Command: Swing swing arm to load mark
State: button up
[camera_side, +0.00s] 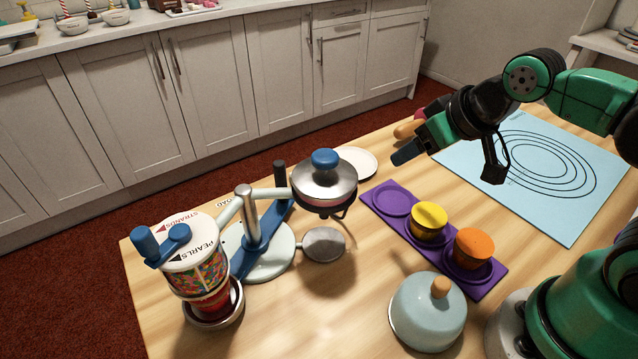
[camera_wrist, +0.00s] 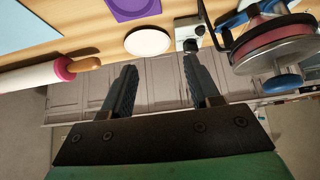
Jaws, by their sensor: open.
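The swing arm (camera_side: 268,193) is a pale bar on an upright post with a blue lower part, above a round grey base. A silver round head (camera_side: 324,183) with a blue knob hangs at its right end. In the wrist view the head (camera_wrist: 272,50) shows at the upper right, with a pink band. A small load mark label (camera_side: 227,203) lies behind the post, to the left; its letters are partly hidden. My gripper (camera_side: 405,151) is open and empty, in the air right of the head and apart from it. Both fingers show in the wrist view (camera_wrist: 160,66).
A canister (camera_side: 203,268) marked strands and pearls stands at the left in a bowl. A purple tray (camera_side: 391,200) holds yellow and orange cups. A pale-blue dome (camera_side: 428,312), white plate (camera_side: 357,161), rolling pin (camera_wrist: 45,75) and blue mat (camera_side: 560,205) surround the free wood.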

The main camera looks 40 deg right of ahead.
notch_tip(320, 180, up, 4)
jog(key=m+g, duration=0.6)
jog(key=g, duration=0.1)
send_over(278, 163)
notch_tip(278, 163, down, 9)
jog(key=shift+d+f, duration=0.1)
jog(key=shift+f, duration=0.05)
grip_shut()
